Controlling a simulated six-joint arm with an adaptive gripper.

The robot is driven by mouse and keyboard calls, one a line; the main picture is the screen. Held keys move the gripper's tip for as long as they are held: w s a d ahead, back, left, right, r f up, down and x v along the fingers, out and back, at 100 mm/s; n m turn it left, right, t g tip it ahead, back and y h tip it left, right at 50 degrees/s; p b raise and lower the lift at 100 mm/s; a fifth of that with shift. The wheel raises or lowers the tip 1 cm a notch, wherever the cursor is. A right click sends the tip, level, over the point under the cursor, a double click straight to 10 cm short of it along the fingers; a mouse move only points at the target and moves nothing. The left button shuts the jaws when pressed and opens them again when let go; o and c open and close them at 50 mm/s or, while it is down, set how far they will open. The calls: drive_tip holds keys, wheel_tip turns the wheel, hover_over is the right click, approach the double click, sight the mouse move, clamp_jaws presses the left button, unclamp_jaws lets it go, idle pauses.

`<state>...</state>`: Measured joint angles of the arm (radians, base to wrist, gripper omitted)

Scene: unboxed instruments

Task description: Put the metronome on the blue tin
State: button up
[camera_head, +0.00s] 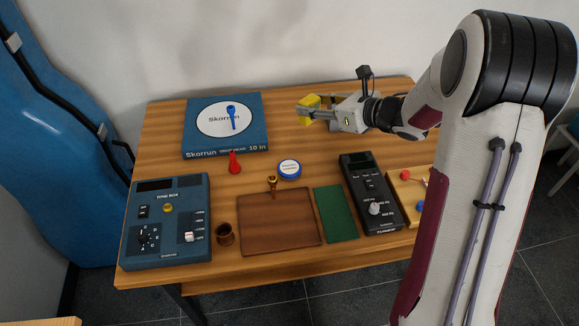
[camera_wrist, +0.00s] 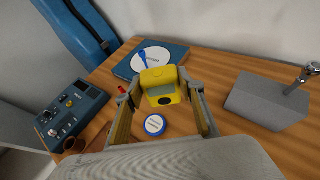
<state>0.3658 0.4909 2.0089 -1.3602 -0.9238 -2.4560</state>
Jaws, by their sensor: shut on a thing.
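The yellow metronome (camera_head: 312,101) is between the fingers of my gripper (camera_head: 306,110), held above the back part of the table. In the wrist view the metronome (camera_wrist: 156,77) shows a grey panel and a dark round spot, with a finger on each side. The blue tin (camera_head: 289,169) is a low round tin with a white label, flat on the table. In the wrist view the blue tin (camera_wrist: 155,124) shows between the fingers, lower in the picture than the metronome. The tin's top is bare, and the metronome is apart from it.
A blue Skorrun box (camera_head: 225,150) with a blue item on top lies back left. A red piece (camera_head: 234,162) stands left of the tin. A brown board (camera_head: 278,232), green mat (camera_head: 336,214) and black device (camera_head: 370,192) lie in front. A grey block (camera_wrist: 268,100) stands right.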

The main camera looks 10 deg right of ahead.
sight(307, 121)
drive_tip(key=a+f+n+g+y, duration=0.1)
drive_tip(key=a+f+n+g, duration=0.1)
drive_tip(key=a+f+n+g+y, duration=0.1)
drive_tip(key=a+f+n+y, duration=0.1)
drive_tip(key=shift+s+a+f+g, duration=0.1)
drive_tip(key=shift+s+f+g, duration=0.1)
drive_tip(key=shift+f+g, duration=0.2)
drive_tip(key=shift+s+a+f+n+g+y, duration=0.1)
drive_tip(key=shift+s+a+n+g+y, duration=0.2)
drive_tip(key=shift+n+g, duration=0.25)
drive_tip(key=shift+s+a+f+n+g+y, duration=0.15)
drive_tip(key=shift+s+n+g+y, duration=0.1)
drive_tip(key=shift+n+g+y, duration=0.25)
drive_tip(key=shift+r, duration=0.1)
drive_tip(key=shift+f, duration=3.1)
drive_tip(key=shift+f, duration=0.1)
drive_tip(key=shift+f, duration=1.8)
drive_tip(key=shift+f, duration=0.15)
